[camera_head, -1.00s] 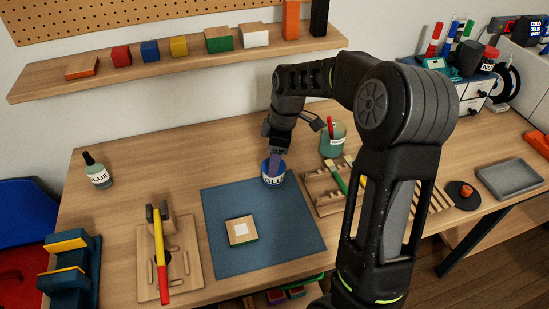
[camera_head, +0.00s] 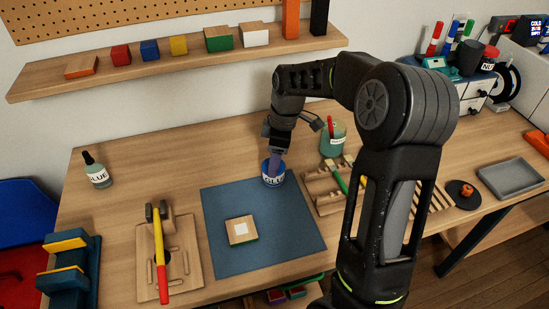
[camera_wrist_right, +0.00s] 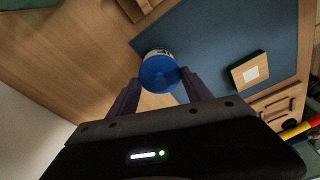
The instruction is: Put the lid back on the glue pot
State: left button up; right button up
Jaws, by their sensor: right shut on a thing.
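The glue pot (camera_head: 274,182), blue with a white label, stands upright at the back right of the blue mat. My right gripper (camera_head: 273,161) points down at its top. In the right wrist view the round blue lid (camera_wrist_right: 158,73) lies between the fingertips of my right gripper (camera_wrist_right: 160,76), which is shut on it. The lid covers the mouth of the pot, whose label (camera_wrist_right: 157,53) shows just past its edge. I cannot tell whether the lid is fully seated. My left gripper is not in view.
A wooden block with a white square (camera_head: 241,230) lies on the blue mat (camera_head: 290,237). A wooden rack (camera_head: 322,198) and a green cup (camera_head: 333,143) stand close right of the pot. A hammer (camera_head: 159,255) and a glue bottle (camera_head: 97,172) are to the left.

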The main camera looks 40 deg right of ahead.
dwell(0.6)
jog(key=o, duration=1.4)
jog(key=o, duration=0.4)
jog(key=shift+c, duration=0.2)
jog(key=shift+r+p, duration=2.35)
jog(key=shift+r, duration=1.15)
jog(key=shift+c, duration=0.6)
